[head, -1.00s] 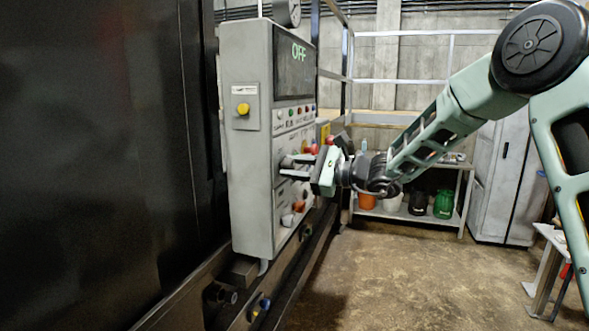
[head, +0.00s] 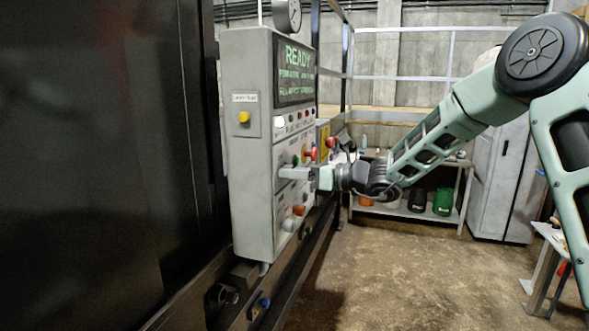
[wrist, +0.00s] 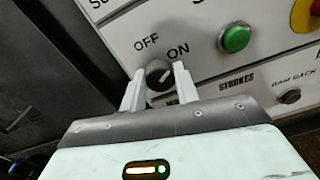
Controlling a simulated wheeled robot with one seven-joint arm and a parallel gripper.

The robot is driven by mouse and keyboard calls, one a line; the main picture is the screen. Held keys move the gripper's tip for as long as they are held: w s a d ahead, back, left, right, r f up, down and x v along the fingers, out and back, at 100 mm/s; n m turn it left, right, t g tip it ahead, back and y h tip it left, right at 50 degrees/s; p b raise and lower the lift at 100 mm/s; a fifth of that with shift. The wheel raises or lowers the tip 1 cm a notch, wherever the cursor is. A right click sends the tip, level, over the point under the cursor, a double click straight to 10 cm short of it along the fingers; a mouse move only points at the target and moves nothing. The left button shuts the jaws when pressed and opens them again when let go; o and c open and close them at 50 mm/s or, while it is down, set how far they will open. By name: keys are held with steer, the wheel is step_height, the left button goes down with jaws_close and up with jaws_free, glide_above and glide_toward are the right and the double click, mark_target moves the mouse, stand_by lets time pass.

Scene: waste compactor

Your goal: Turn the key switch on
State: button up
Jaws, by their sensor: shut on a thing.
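The key switch (wrist: 158,75) is a dark round knob with a light pointer mark, set in the grey control panel (head: 250,190) between the labels OFF and ON. The pointer slants toward ON. My gripper (wrist: 158,88) is shut on the key switch, one finger on each side of the knob. In the head view my gripper (head: 295,173) meets the panel front and hides the switch. The panel's screen (head: 295,70) reads READY in green, with smaller lines below.
A green button (wrist: 234,39) and a yellow-ringed red button (wrist: 305,15) sit right of the switch. A yellow button (head: 244,117) is on the panel's side. A shelf (head: 405,212) with containers stands behind my arm. The floor in front is clear.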

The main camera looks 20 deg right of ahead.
steer(key=shift+f+m, duration=0.1)
steer(key=shift+m, duration=0.4)
steer(key=o, duration=1)
steer(key=shift+c, duration=0.2)
steer(key=b+v, duration=0.5)
steer(key=v, duration=1.2)
steer(key=shift+s+d, duration=0.15)
steer(key=shift+d, duration=0.1)
